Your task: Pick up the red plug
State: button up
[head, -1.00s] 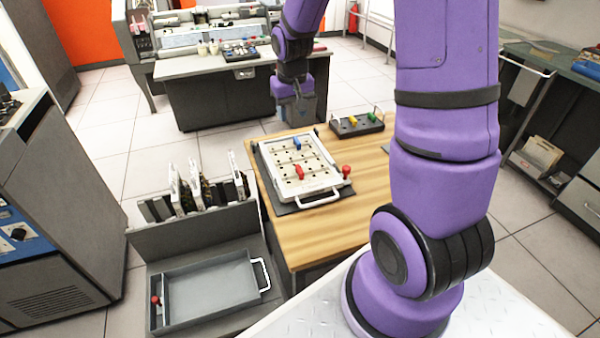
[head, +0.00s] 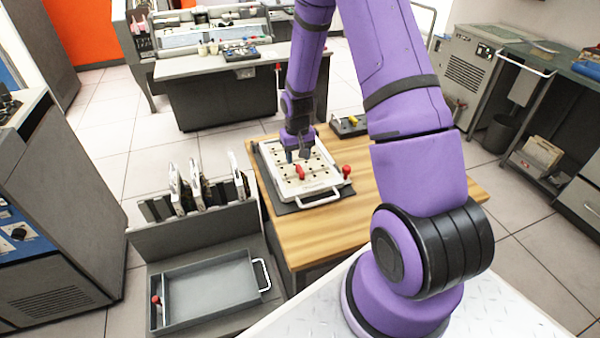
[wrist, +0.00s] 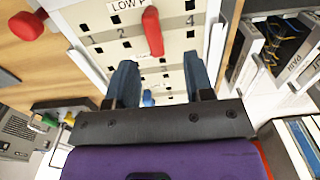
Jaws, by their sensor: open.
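The red plug (head: 300,172) sits in the white perforated panel (head: 322,180) on the wooden table. In the wrist view the red plug (wrist: 152,32) is upper centre, just beyond my fingertips and apart from them. My gripper (head: 298,156) is over the panel, fingers pointing down, right behind the red plug in the head view. In the wrist view my gripper (wrist: 160,72) is open, with nothing held between its fingers. A blue plug (wrist: 148,98) shows in the panel behind the gap between the fingers; my gripper hides it in the head view.
A red knob (head: 346,171) stands at the panel's right side. A black holder (head: 345,130) with coloured plugs is behind it. A white handle (head: 318,198) is at the panel's front edge. Upright card racks (head: 198,190) and a grey tray (head: 210,290) stand left of the table.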

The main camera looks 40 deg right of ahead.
aim_at(300, 168)
jog(key=f, duration=0.2)
jog(key=s+f, duration=0.1)
jog(key=shift+d+f, duration=0.15)
jog(key=shift+f, duration=1)
grip_shut()
